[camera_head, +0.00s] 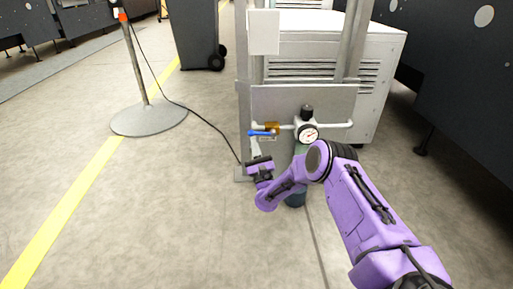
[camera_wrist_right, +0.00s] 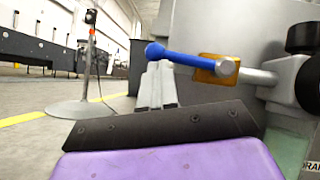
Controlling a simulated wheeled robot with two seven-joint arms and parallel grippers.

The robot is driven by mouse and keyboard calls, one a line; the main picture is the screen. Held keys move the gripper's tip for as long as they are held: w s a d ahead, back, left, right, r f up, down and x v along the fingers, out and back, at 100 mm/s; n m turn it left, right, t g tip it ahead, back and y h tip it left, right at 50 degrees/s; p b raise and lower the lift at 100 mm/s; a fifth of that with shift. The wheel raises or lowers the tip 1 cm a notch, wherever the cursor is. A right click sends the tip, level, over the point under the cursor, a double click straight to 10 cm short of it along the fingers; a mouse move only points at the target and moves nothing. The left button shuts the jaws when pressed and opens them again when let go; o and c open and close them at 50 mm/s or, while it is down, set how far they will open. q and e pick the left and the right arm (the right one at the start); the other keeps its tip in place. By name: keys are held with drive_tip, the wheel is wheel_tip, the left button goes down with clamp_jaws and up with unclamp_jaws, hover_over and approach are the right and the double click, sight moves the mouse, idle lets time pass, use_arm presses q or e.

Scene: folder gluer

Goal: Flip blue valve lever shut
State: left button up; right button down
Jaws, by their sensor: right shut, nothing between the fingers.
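The blue valve lever (camera_head: 261,133) sits on a brass valve (camera_head: 272,127) in a pipe on the grey panel of a machine. The lever points left, roughly level along the pipe line. In the right wrist view the blue lever (camera_wrist_right: 185,57) runs from the brass body (camera_wrist_right: 217,68) leftward to a rounded end. My right gripper (camera_head: 255,146) is shut and empty, its fingertips just below the lever in the head view. In the right wrist view its fingers (camera_wrist_right: 157,85) stand under the lever's free end; whether they touch it I cannot tell. My left gripper is not in view.
A round pressure gauge (camera_head: 308,133) and black knob (camera_head: 307,111) are right of the valve. A grey cabinet (camera_head: 370,60) stands behind. A post on a round base (camera_head: 149,118) stands left, its cable crossing the floor.

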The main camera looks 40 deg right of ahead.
use_arm(q)
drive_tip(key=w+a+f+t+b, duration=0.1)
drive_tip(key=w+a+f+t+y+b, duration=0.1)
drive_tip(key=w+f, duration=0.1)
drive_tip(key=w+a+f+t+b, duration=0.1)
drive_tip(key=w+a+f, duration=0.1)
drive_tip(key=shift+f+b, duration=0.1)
drive_tip(key=shift+b, duration=0.25)
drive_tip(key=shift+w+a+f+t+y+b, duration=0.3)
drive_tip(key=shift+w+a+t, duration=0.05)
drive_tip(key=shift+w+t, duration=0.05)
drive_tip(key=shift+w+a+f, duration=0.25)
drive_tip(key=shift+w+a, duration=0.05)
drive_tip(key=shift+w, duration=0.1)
use_arm(e)
drive_tip(key=s+d+r+m+g+h, duration=0.1)
drive_tip(key=r+m+g+h, duration=0.3)
drive_tip(key=m, duration=0.8)
drive_tip(key=d+r+m+g+h, duration=0.2)
drive_tip(key=r+m+g+h, duration=0.3)
drive_tip(key=m, duration=0.8)
drive_tip(key=shift+s+r+g+h, duration=0.15)
drive_tip(key=shift+s+g+h, duration=0.25)
drive_tip(key=shift+g+h, duration=1.35)
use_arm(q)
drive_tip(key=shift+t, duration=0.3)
use_arm(e)
drive_tip(key=shift+d+g+y, duration=0.1)
drive_tip(key=shift+g+y, duration=0.45)
